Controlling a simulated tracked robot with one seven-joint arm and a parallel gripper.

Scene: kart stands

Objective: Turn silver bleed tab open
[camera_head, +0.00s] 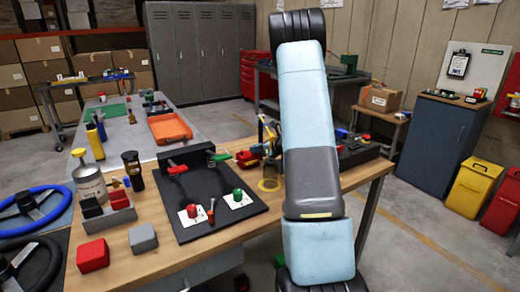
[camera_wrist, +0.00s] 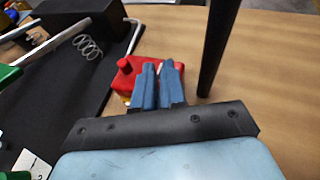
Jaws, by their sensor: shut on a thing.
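In the wrist view, a red block-shaped body (camera_wrist: 128,78) with a round red knob on top stands on the wood table, with a bit of yellow low at its left. My gripper (camera_wrist: 163,70) has its two blue fingers close together at the right part of this body. A pale sliver shows between the fingertips and looks like the silver bleed tab (camera_wrist: 161,69); the fingers hide most of it, so its angle cannot be told. In the head view, my arm hides the gripper; red parts (camera_head: 247,158) show left of the arm.
A black board (camera_wrist: 55,100) with a coiled spring and pale rod lies left in the wrist view. A dark upright post (camera_wrist: 218,45) stands close to the right of the fingers. Bare wood (camera_wrist: 275,80) lies beyond it. In the head view, a black board (camera_head: 212,222) bears red and green knobs.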

